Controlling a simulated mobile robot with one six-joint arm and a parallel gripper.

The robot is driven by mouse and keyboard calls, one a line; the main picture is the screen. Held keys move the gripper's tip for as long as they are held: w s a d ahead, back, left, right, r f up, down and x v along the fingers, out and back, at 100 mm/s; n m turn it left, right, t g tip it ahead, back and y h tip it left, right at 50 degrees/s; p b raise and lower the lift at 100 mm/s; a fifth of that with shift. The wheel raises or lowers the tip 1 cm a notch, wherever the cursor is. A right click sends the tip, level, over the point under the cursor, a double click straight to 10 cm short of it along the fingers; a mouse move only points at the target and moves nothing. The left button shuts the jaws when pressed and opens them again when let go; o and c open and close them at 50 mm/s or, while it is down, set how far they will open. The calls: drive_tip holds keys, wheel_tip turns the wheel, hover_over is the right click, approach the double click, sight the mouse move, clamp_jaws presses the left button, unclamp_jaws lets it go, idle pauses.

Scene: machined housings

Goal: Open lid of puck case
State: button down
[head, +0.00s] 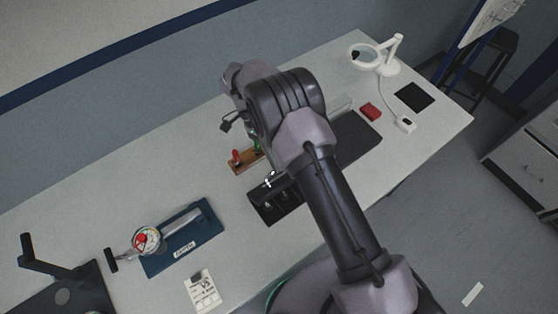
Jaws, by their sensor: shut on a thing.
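The puck case, a dark box (281,213) with a slotted inside, stands on the bench, partly behind my arm. Its dark lid (258,194) is raised along the far side, showing part of the inside. My gripper (268,180) shows only as small pale tips at the lid; the rest is hidden behind my own arm. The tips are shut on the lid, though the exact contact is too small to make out.
A wooden stand (243,164) with red and green pieces is just behind the case. A blue tray (207,238) with a dial gauge (146,239) lies left, a card (202,291) in front. A dark mat (360,140), red block (371,111) and lamp (386,62) are right.

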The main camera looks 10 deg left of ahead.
drive_tip(key=shift+w+a+h, duration=0.25)
drive_tip(key=shift+a+h, duration=0.05)
drive_tip(key=shift+a, duration=0.05)
drive_tip(key=shift+g, duration=0.3)
drive_tip(key=c, duration=1.5)
unclamp_jaws()
drive_tip(key=s+d+r, duration=0.2)
drive_tip(key=s+d, duration=0.2)
drive_tip(key=s, duration=0.2)
drive_tip(key=s+d+r, duration=0.3)
drive_tip(key=s+d, duration=0.1)
drive_tip(key=s, duration=0.3)
drive_tip(key=shift+s+d+p, duration=0.15)
drive_tip(key=shift+d+p, duration=0.2)
drive_tip(key=shift+d, duration=0.05)
